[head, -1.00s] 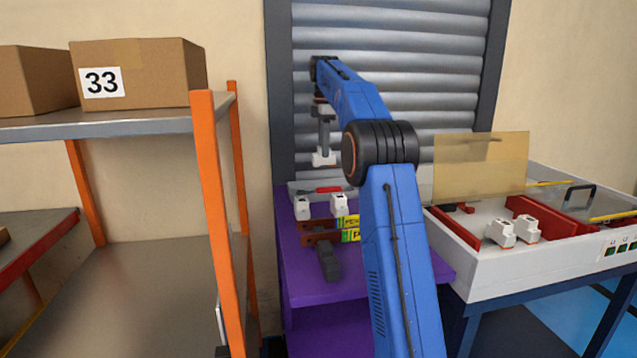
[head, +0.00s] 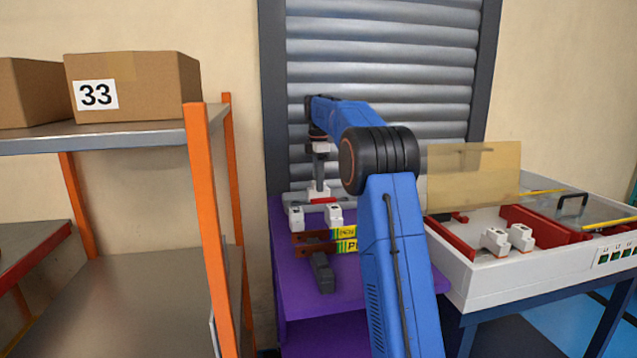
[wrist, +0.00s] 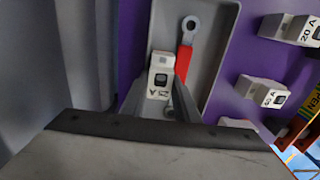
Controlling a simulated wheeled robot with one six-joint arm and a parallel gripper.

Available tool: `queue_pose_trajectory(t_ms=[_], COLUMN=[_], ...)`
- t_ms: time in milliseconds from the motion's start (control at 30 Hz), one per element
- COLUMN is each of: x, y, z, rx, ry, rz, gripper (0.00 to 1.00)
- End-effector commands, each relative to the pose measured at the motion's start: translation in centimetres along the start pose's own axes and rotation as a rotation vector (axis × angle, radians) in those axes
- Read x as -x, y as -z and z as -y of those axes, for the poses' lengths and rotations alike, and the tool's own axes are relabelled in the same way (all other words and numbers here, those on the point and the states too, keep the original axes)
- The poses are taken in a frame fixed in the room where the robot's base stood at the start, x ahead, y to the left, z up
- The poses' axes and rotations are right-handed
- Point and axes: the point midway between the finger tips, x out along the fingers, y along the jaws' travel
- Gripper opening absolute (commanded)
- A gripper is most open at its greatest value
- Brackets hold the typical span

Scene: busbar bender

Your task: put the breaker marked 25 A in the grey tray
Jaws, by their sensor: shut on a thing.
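My gripper (head: 319,182) is shut on a white breaker (wrist: 160,78), whose label looks upside down in the wrist view and appears to read 25 A. The wrist view shows the gripper's fingers (wrist: 158,100) on either side of it. The breaker is over or inside the grey tray (wrist: 212,62), near its left side; I cannot tell whether it touches the tray floor. A tool with a red handle (wrist: 184,62) lies in the tray right beside the breaker. In the head view the breaker (head: 322,193) is low at the tray.
A breaker marked 20 A (wrist: 291,28) and another breaker (wrist: 262,91) stand right of the tray on the purple table (head: 295,278). A dark block (head: 321,272) lies nearer. Two white breakers (head: 508,238) sit in the white machine (head: 480,280) at right. An orange-post shelf (head: 206,200) stands left.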

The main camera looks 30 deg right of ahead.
Motion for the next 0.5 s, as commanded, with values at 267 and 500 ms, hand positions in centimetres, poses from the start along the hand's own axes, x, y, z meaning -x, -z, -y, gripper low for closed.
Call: queue_pose_trajectory(t_ms=[267, 500], x=[-0.25, -0.21], y=[0.0, 0.0], z=[-0.01, -0.01], rx=[0.0, 0.0], ry=[0.0, 0.0], rz=[0.0, 0.0], gripper=[0.47, 0.47])
